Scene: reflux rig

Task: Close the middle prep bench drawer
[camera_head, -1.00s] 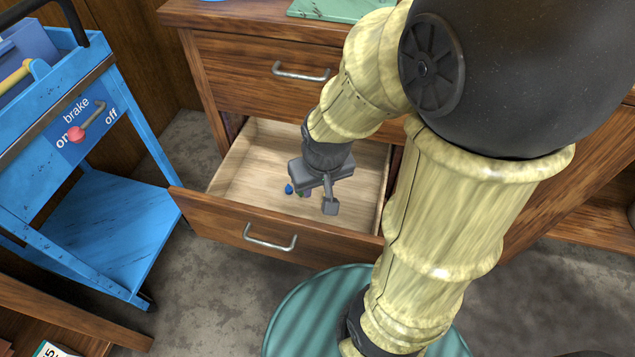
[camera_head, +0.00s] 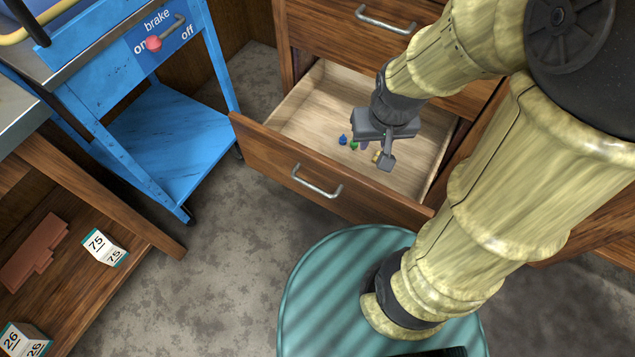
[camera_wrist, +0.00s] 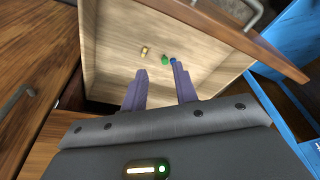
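The open wooden drawer (camera_head: 275,165) is pulled well out of the bench, below a shut drawer (camera_head: 350,50). Its front carries a grey bar handle (camera_head: 316,182). The drawer interior also shows in the wrist view (camera_wrist: 115,45), with its front edge at the top right. My gripper (camera_head: 375,150) is over the drawer interior, behind the front panel and apart from the handle. In the wrist view its two fingers (camera_wrist: 159,85) are spread with nothing between them. Small blue (camera_wrist: 173,60), green (camera_wrist: 165,59) and yellowish (camera_wrist: 144,50) items lie on the drawer floor.
A blue cart (camera_head: 170,140) with a brake lever (camera_head: 165,35) stands left of the drawer. A wooden shelf unit (camera_head: 110,285) at the lower left holds numbered blocks (camera_head: 103,247). Grey floor (camera_head: 240,270) is clear before the drawer. My round teal base is below.

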